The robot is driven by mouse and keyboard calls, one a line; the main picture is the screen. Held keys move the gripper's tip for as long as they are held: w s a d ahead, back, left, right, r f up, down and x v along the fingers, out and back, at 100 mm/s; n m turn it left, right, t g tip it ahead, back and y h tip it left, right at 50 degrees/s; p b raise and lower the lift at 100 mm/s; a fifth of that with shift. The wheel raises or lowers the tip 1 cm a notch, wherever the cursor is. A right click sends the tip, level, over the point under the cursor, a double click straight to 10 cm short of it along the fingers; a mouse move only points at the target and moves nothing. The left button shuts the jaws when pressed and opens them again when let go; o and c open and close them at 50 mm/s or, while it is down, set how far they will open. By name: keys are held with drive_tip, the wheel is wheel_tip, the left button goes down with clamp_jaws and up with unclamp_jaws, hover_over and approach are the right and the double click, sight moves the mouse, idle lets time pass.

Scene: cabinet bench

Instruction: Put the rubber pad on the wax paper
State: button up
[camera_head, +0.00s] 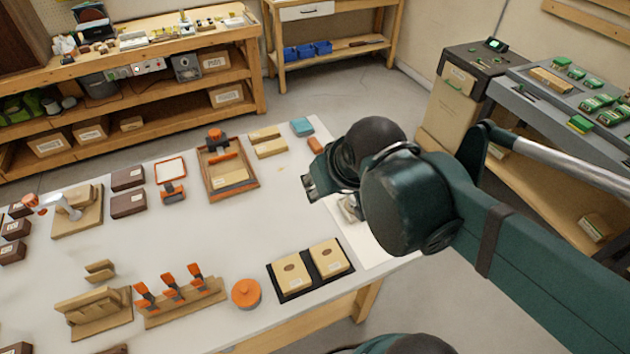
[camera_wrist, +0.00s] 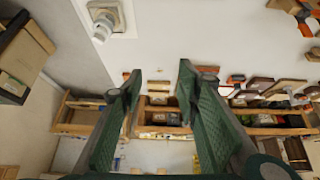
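My gripper (camera_head: 309,187) is open and empty above the right end of the white table, its fingers pointing left. In the wrist view the two green fingers (camera_wrist: 158,75) stand wide apart with nothing between them. A bright white sheet (camera_head: 378,243), which looks like the wax paper, lies at the table's right end, partly hidden by my arm. A whitish round fitting (camera_wrist: 103,22) stands on a pale square there.
A black mat (camera_head: 292,288) with two tan boxes lies at the front right, beside an orange round container (camera_head: 246,293). A wooden tray (camera_head: 228,176) and tan blocks (camera_head: 266,142) sit farther back. The table's middle is clear.

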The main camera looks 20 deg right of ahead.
drive_tip(key=shift+s+a+r+t, duration=0.15)
drive_tip(key=shift+a+r, duration=0.15)
drive_tip(key=shift+a, duration=0.15)
drive_tip(key=shift+s+a+r+t, duration=0.15)
drive_tip(key=shift+a+r, duration=0.15)
drive_tip(key=shift+a, duration=0.15)
drive_tip(key=shift+w, duration=0.1)
idle(0.7)
